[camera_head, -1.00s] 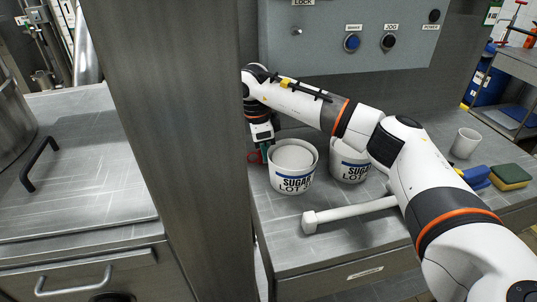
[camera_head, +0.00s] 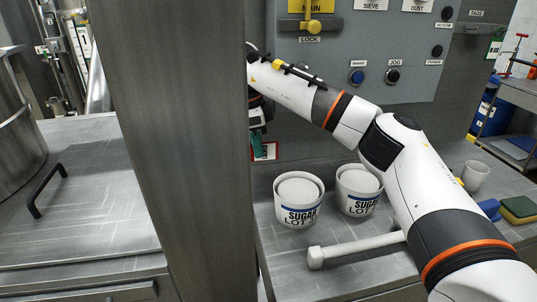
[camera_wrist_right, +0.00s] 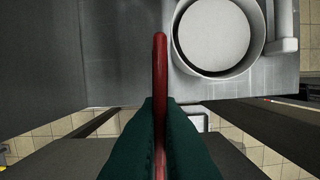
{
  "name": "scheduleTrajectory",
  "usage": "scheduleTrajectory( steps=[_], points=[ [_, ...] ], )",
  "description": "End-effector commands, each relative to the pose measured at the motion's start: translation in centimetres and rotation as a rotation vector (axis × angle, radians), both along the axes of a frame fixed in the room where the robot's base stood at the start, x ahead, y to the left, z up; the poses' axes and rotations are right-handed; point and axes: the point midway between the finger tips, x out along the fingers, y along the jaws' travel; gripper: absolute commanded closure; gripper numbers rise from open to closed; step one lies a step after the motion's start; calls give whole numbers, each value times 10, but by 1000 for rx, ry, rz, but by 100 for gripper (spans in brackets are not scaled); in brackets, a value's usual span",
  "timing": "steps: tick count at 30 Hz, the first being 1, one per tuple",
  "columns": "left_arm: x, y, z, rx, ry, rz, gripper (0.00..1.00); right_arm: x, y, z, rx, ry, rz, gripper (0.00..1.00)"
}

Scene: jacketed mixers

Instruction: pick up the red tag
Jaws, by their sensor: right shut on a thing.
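The red tag (camera_head: 272,151) is in the head view just right of the grey post, partly covered by my gripper. My right gripper (camera_head: 259,146) has green fingers and is shut on the tag, holding it above the counter, behind and left of the sugar tubs. In the right wrist view the tag (camera_wrist_right: 160,65) shows edge-on as a thin red strip between the two green fingertips (camera_wrist_right: 160,115). My left gripper is in neither view.
Two white sugar tubs (camera_head: 298,214) (camera_head: 358,207) stand on the metal counter (camera_head: 290,268). A white bar with a knobbed end (camera_head: 350,252) lies in front. A cup (camera_head: 475,175) and sponge (camera_head: 519,209) are at right. The wide grey post (camera_head: 190,150) hides space on the left.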

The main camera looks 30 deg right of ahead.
Motion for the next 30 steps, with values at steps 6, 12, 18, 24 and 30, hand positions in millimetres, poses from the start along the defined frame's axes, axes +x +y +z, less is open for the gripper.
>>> scheduleTrajectory(
  steps=[6, 12, 18, 24, 30],
  points=[
    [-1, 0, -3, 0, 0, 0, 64, 15, 58, 0, -1, 0, 2, 100],
    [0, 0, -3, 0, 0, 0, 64, 28, 111, 0, -1, -1, 0, 100],
    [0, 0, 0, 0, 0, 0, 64, 37, 144, 1, 0, -1, -2, 100],
    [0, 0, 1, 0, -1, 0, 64, 41, 157, 0, 0, -1, -3, 100],
    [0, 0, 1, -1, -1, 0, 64, 42, 160, 0, 1, -2, -3, 100]
  ],
)
